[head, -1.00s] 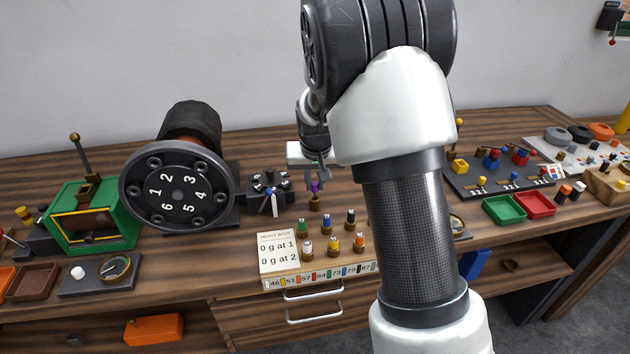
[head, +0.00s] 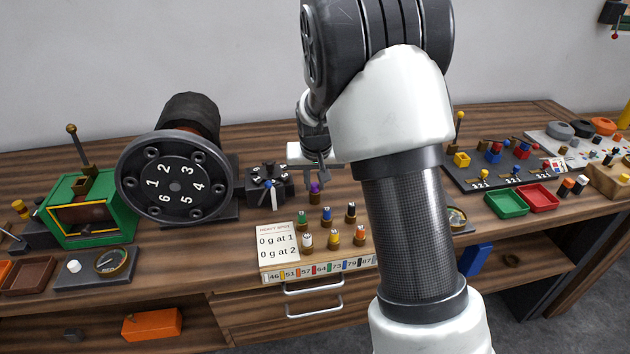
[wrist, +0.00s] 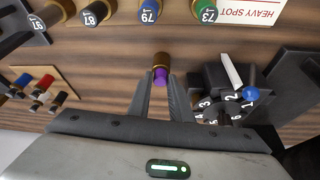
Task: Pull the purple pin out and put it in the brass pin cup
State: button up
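The purple pin (head: 314,187) stands upright in the small brass cup (head: 314,199), beside the black numbered block. In the wrist view, the purple pin (wrist: 161,76) shows just beyond my fingertips, with the brass cup (wrist: 162,59) around its far end. My gripper (head: 315,180) points down over the pin. In the wrist view, my gripper (wrist: 160,82) has its two fingers apart, one on each side of the pin's line, with a gap between finger and pin. It looks open and empty.
The black numbered block (head: 266,187) with its blue-tipped lever stands close to the left. Several brass-based coloured weights (head: 333,243) stand in front on the card-bearing stand. The large numbered wheel (head: 175,187) is farther left. Green (head: 504,203) and red trays lie to the right.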

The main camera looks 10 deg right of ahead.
jog(key=o, duration=0.4)
jog(key=shift+r, duration=0.15)
jog(key=p+v, duration=0.1)
jog(key=v, duration=1.6)
jog(key=shift+s+p, duration=0.15)
jog(key=shift+p, duration=0.15)
jog(key=shift+r, duration=0.1)
jog(key=s+r+n+p, duration=0.1)
jog(key=s+r+p, duration=0.3)
jog(key=s, duration=0.9)
jog(key=s+r+t+p, duration=0.1)
jog(key=s+r+p, duration=0.4)
jog(key=s+r, duration=0.4)
jog(key=s+d, duration=0.1)
jog(key=s, duration=0.3)
jog(key=shift+s+r+n+y, duration=0.25)
jog(key=shift+s+n+y, duration=0.05)
jog(key=shift+n, duration=0.1)
